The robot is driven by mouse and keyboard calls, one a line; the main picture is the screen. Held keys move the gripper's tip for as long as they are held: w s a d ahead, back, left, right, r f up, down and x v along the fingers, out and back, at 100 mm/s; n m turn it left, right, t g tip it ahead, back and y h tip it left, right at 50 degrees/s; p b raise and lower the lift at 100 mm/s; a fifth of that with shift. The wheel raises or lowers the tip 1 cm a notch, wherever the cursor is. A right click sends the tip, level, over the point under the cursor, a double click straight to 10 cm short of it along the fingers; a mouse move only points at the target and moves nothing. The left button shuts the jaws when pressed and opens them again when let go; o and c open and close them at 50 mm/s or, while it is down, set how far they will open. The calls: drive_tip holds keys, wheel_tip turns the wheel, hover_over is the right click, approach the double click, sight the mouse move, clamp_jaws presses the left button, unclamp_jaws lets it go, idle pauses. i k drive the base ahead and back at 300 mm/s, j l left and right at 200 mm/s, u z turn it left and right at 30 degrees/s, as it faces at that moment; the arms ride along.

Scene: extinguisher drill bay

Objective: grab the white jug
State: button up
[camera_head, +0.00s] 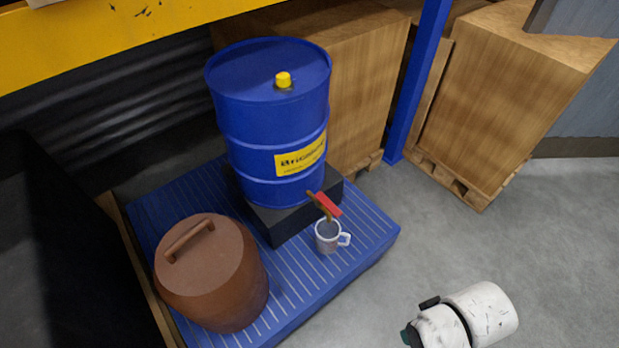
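The white jug (328,237) is a small, mug-like vessel with a handle on its right side. It stands upright on the blue slatted platform (375,228), just below the red-handled tap (326,205) of a blue drum. Its open top faces up, and the inside looks greyish; I cannot tell whether it holds anything. The tap slightly overlaps its upper rim in the picture. My gripper is not in view. A white and black part of my arm shows at the lower right, apart from the jug.
The blue drum (268,120) with a yellow cap stands on a black block (290,222) behind the jug. A brown lidded pot (212,280) sits to the left on the platform. Wooden crates (510,85) and a blue post (418,80) stand behind. Grey floor is clear at right.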

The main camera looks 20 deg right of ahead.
sight(327, 236)
drive_tip(key=i+l+z, duration=0.25)
drive_tip(key=i, duration=0.3)
drive_tip(key=i+l+z, duration=0.15)
drive_tip(key=i+z, duration=0.15)
drive_tip(key=i, duration=0.25)
